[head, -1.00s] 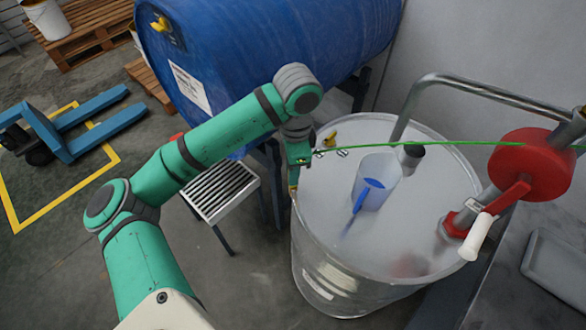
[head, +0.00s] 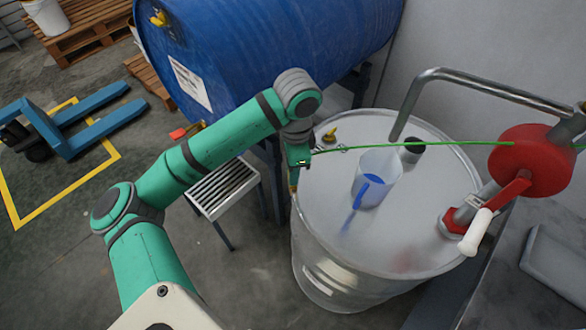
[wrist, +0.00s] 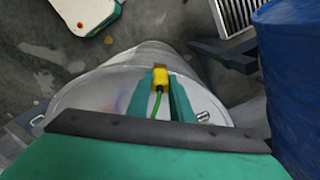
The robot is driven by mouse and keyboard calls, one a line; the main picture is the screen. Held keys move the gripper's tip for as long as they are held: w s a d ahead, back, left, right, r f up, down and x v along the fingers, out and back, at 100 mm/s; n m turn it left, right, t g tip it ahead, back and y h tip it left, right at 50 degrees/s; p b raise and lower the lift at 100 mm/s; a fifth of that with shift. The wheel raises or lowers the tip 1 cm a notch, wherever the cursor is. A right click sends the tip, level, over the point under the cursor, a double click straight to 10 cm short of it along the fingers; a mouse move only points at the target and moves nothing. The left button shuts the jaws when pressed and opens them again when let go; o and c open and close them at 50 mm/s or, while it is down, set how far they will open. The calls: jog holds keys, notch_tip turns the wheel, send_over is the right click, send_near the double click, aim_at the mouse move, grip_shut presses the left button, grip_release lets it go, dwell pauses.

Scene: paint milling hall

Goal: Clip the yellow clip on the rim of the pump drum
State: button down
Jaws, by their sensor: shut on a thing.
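The pump drum (head: 340,250) is a pale metal drum standing upright, with a flat lid and a raised rim. My gripper (head: 293,178) points down at the drum's left rim. In the wrist view my gripper (wrist: 161,88) is shut on the yellow clip (wrist: 160,77), which sits between the fingertips over the rim edge. A bit of the clip (head: 294,189) shows below the fingers in the head view. I cannot tell whether its jaws have closed around the rim. A green cable (head: 430,143) runs from the clip across the lid to a red reel (head: 532,162).
On the lid stand a translucent jug (head: 378,180) with a blue handle, a dark cap (head: 412,152) and a small yellow fitting (head: 330,134). A bent metal pipe (head: 480,88) rises behind. A blue barrel (head: 270,50) and slatted step (head: 222,188) flank my arm.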

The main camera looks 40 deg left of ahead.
jog(key=shift+r, duration=0.1)
jog(key=shift+r, duration=1.95)
jog(key=shift+f, duration=0.15)
jog(key=shift+f, duration=0.45)
jog(key=shift+f, duration=1.55)
dwell(0.5)
jog(key=c, duration=1.5)
grip_release()
jog(key=shift+r, duration=0.1)
notch_tip(320, 180, up, 11)
jog(key=shift+w+d+f, duration=0.1)
jog(key=shift+w+f, duration=0.05)
jog(key=shift+f, duration=0.05)
